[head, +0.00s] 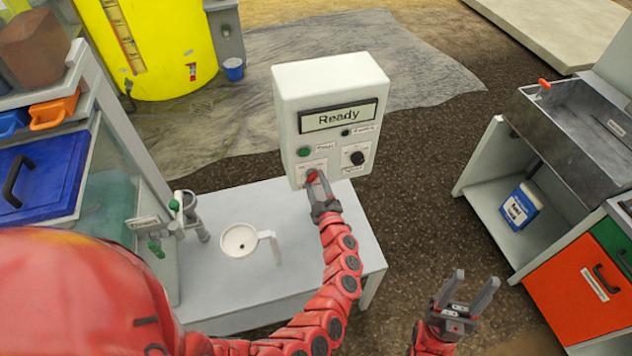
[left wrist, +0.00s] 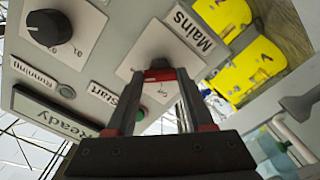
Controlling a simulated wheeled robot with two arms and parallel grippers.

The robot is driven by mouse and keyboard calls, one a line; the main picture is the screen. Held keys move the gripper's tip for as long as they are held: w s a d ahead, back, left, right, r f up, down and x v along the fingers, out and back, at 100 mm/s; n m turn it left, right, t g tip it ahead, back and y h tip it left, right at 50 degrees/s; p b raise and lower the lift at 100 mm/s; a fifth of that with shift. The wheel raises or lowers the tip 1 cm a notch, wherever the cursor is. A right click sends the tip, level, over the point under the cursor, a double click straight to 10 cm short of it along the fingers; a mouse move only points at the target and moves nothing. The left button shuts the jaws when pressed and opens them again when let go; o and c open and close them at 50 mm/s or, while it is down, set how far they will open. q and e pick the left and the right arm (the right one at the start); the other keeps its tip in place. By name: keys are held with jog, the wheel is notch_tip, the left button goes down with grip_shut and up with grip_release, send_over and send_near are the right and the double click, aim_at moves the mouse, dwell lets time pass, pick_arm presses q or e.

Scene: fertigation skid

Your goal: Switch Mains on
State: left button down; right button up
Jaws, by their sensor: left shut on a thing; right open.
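A white control box (head: 287,90) stands at the back edge of the grey table. Its display (head: 338,116) reads "Ready". The red Mains switch (head: 312,175) is at the panel's lower left; in the left wrist view it shows as a red handle (left wrist: 160,75) beside the "Mains" label (left wrist: 189,28). My left gripper (head: 317,185) is shut on this handle, its fingers on either side. The fingers partly hide the switch's position marks. My right gripper (head: 473,284) is open and empty at the lower right, away from the box.
The panel also carries a green Start button (head: 304,152), a small dark Running lamp (head: 346,132) and a black knob (head: 357,158). A white funnel-like cup (head: 239,240) and green-handled valves (head: 156,247) are left of my left arm. A sink unit (head: 575,120) stands right.

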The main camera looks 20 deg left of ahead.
dwell(0.3)
pick_arm(q)
jog(key=shift+c, duration=1.4)
grip_release()
jog(key=b+v, duration=0.4)
jog(key=v, duration=1.3)
jog(key=shift+b, duration=0.4)
jog(key=shift+s+d, duration=0.15)
